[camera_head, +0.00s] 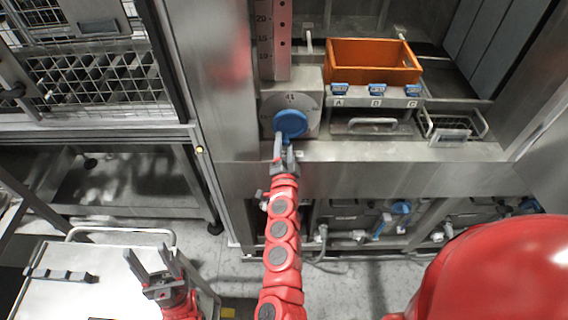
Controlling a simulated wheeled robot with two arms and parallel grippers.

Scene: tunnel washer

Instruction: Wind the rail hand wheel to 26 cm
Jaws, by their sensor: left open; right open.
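The blue hand wheel (290,123) sits on a grey plate with a dial (273,104) on the steel frame. I cannot make out a pointer at a clear value. My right gripper (284,148) is open just below the wheel, with its fingertips by the wheel's lower left edge; I cannot tell whether they touch. My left gripper (156,268) is open and empty at the lower left, far from the wheel.
An orange bin (372,62) stands on the shelf right of the wheel, above several blue tags lettered A, B and C. A wire basket (455,127) is further right. A steel trolley (75,285) stands at the lower left, near my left gripper. A wire-mesh cage (100,75) is at upper left.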

